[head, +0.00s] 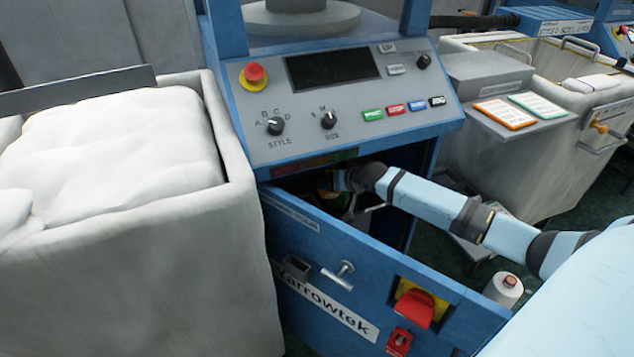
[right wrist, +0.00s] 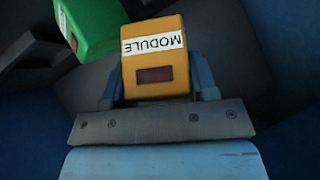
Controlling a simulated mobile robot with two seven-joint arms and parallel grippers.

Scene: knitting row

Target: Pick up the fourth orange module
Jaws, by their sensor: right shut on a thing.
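An orange module (right wrist: 156,52) with a white label reading MODULE, upside down in the picture, is between the fingers of my right gripper (right wrist: 157,88) in the right wrist view. The gripper is shut on it. In the head view my right gripper (head: 342,183) reaches into the open front of the blue machine (head: 355,118), below its control panel. It is dark there and the module is hard to make out. A green module (right wrist: 90,28) lies just left of the orange one in the right wrist view. My left gripper is not in view.
The machine's blue front panel (head: 370,262) stands open just below my right arm, with a red handle (head: 413,308). A white bin (head: 245,235) of pale fabric is on the left. Grey bins (head: 520,160) stand on the right, and a yarn cone (head: 503,290) is on the floor.

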